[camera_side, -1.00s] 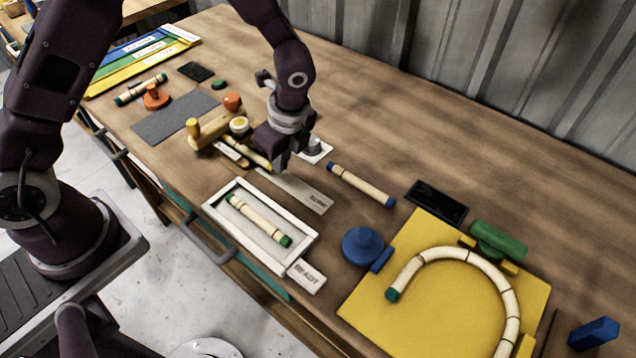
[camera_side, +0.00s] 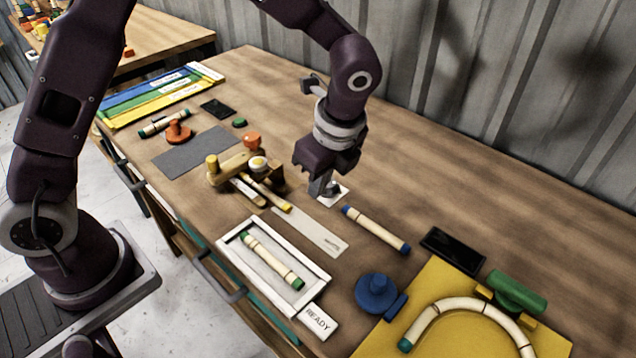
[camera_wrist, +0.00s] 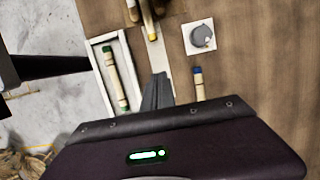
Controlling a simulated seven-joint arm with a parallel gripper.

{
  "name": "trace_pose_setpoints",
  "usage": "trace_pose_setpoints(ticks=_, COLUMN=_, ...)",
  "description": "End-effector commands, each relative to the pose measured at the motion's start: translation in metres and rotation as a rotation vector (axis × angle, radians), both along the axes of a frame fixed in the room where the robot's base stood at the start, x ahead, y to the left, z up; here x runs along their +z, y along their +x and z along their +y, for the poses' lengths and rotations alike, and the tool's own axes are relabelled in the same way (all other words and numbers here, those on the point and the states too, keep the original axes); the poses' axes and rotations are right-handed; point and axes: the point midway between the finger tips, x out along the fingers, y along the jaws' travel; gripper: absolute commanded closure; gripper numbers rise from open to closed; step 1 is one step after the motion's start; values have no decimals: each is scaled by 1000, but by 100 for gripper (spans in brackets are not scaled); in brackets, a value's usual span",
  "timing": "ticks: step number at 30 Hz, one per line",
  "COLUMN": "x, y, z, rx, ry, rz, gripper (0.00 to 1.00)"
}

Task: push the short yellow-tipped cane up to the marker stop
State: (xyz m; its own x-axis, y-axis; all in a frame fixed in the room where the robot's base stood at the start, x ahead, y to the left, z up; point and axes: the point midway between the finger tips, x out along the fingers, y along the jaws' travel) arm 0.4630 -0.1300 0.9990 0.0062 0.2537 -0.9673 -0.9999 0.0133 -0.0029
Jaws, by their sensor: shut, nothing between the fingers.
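The short yellow-tipped cane (camera_side: 270,194) lies by a wooden fixture, its yellow end at the top of a pale grey strip (camera_side: 318,236). The cane (camera_wrist: 149,22) is cut by the top edge in the wrist view, with the strip (camera_wrist: 155,57) below its tip. My gripper (camera_side: 319,189) is shut and empty, right of the yellow tip in the side view, in front of a white plate (camera_side: 333,201). In the wrist view my gripper (camera_wrist: 159,76) shows over the strip, apart from the cane. Its height is hard to judge. I cannot tell which part is the marker stop.
A white tray (camera_side: 229,263) holds a green-tipped cane, with a READY label (camera_side: 317,320) at its corner. A blue-tipped cane (camera_side: 376,231) lies right of the strip. A grey knob (camera_wrist: 202,37) sits on the plate. The back right of the table is clear.

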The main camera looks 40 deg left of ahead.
Motion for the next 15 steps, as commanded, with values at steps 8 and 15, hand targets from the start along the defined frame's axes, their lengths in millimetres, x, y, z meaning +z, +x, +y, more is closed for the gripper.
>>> trace_pose_setpoints(ticks=8, x=-35, y=-73, z=3, rx=-528, ry=467, rz=-112, gripper=100)
trace_pose_setpoints(ticks=15, x=-49, y=-64, z=12, rx=-619, ry=514, rz=-171, gripper=100)
